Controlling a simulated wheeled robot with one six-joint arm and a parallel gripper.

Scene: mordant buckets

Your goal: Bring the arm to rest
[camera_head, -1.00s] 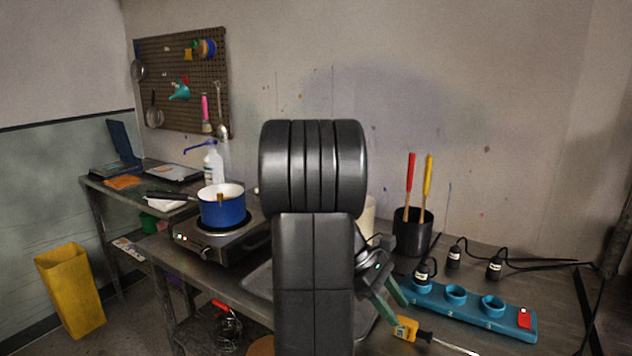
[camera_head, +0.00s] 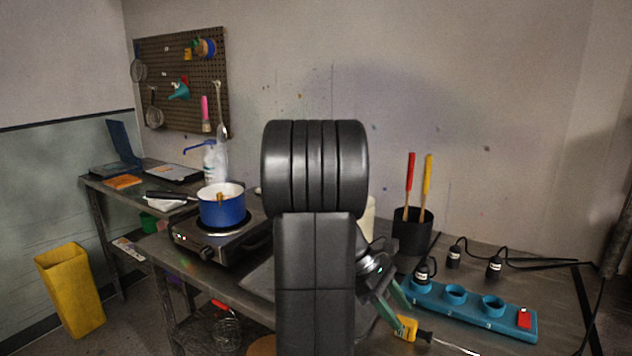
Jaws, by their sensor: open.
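My gripper (camera_head: 400,313) shows to the right of my dark arm, low over the right part of the workbench. Its two green fingers stand apart, and I see nothing between them. A tool with a yellow and black handle (camera_head: 408,328) and a thin metal shaft lies close to the fingertips. I cannot tell whether they touch it. My upright arm links fill the middle of the view and hide part of the bench and most of my wrist.
A teal block with round sockets (camera_head: 468,310) and black plugs (camera_head: 494,266) with cables lie right of my gripper. A black holder (camera_head: 412,236) with red and yellow handled sticks stands behind. A blue pot (camera_head: 222,207) sits on a hotplate (camera_head: 205,247) at left.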

